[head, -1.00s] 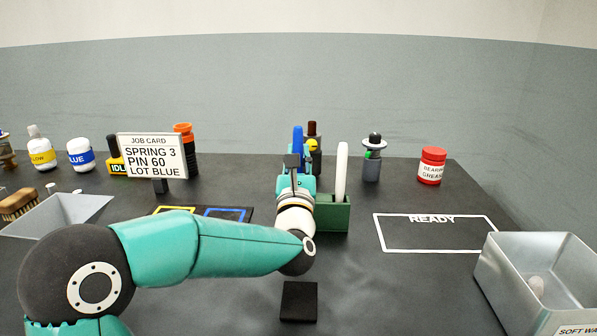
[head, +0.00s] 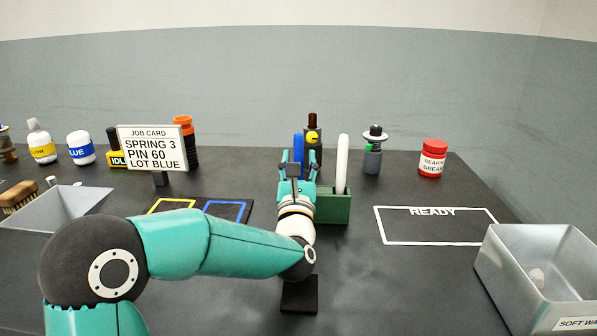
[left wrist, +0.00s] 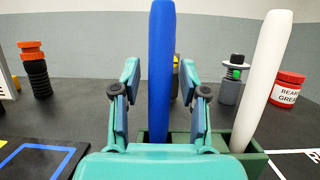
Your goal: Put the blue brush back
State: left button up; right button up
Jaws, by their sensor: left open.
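The blue brush (head: 298,152) shows as a long blue handle standing nearly upright, its lower end in the left part of the green holder (head: 334,208). It also shows in the left wrist view (left wrist: 161,75); its bristle end is hidden. My left gripper (head: 298,163) is open, with a finger on each side of the blue handle and gaps visible in the left wrist view (left wrist: 160,80). A white handle (head: 342,165) stands in the right part of the same holder. My right gripper is not in view.
Behind the holder stands a dark bottle with a yellow mark (head: 313,130). A grey spool-topped item (head: 373,155) and a red grease jar (head: 433,158) stand to the right. The READY outline (head: 435,242) is empty. A metal bin (head: 510,285) is at front right.

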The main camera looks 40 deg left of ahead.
pick_arm(q)
jog(key=s+r+b+v, duration=0.1)
jog(key=r+b+v, duration=0.1)
jog(key=v, duration=1.4)
jog(key=shift+d+r+b, duration=0.3)
jog(key=shift+d+r, duration=0.1)
jog(key=shift+r, duration=0.3)
jog(key=shift+s, duration=0.1)
